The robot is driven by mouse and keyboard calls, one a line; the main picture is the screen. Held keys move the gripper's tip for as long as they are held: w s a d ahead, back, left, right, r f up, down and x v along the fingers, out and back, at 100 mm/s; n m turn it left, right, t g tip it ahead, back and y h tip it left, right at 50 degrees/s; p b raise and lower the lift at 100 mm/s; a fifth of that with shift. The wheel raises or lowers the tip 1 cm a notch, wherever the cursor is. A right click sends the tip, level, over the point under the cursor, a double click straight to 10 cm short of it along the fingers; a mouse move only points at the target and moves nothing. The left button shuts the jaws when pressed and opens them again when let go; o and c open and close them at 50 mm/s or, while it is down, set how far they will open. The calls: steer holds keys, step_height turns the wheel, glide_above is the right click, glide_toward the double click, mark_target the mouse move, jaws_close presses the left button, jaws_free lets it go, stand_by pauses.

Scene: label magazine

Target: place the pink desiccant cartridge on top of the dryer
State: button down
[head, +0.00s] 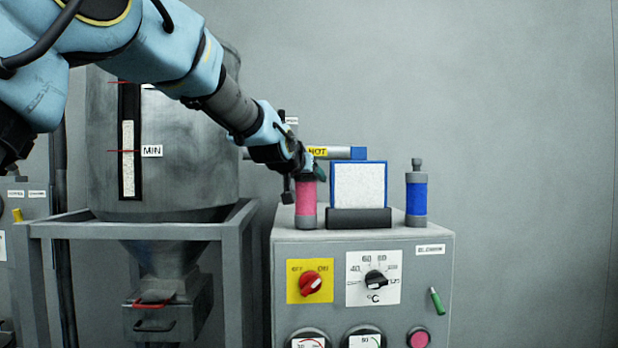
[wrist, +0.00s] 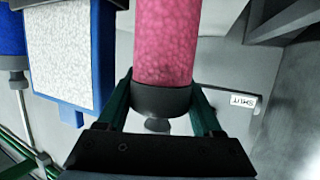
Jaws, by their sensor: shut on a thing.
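The pink desiccant cartridge (head: 306,204) is upright with grey end caps, at the left front of the dryer's flat top (head: 290,240). Its lower cap appears to meet the top near the front edge; I cannot tell whether it rests there or hangs just above. My gripper (head: 306,176) reaches in from the upper left and is shut on the cartridge's upper end. In the wrist view, the pink cartridge (wrist: 167,45) has its dark grey cap between the two green fingers of my gripper (wrist: 163,98).
A white panel in a blue frame (head: 360,185) stands in a dark base close right of the cartridge. A blue cartridge (head: 416,198) stands farther right. A pipe marked HOT (head: 335,153) runs behind. A grey hopper (head: 185,150) is on the left.

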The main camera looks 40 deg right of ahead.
steer(key=shift+f, duration=0.3)
jaws_free()
steer(key=b+v, duration=0.3)
steer(key=v, duration=0.7)
steer(key=shift+s+a, duration=0.2)
steer(key=shift+a, duration=0.15)
steer(key=shift+a+r, duration=0.1)
steer(key=shift+r, duration=0.05)
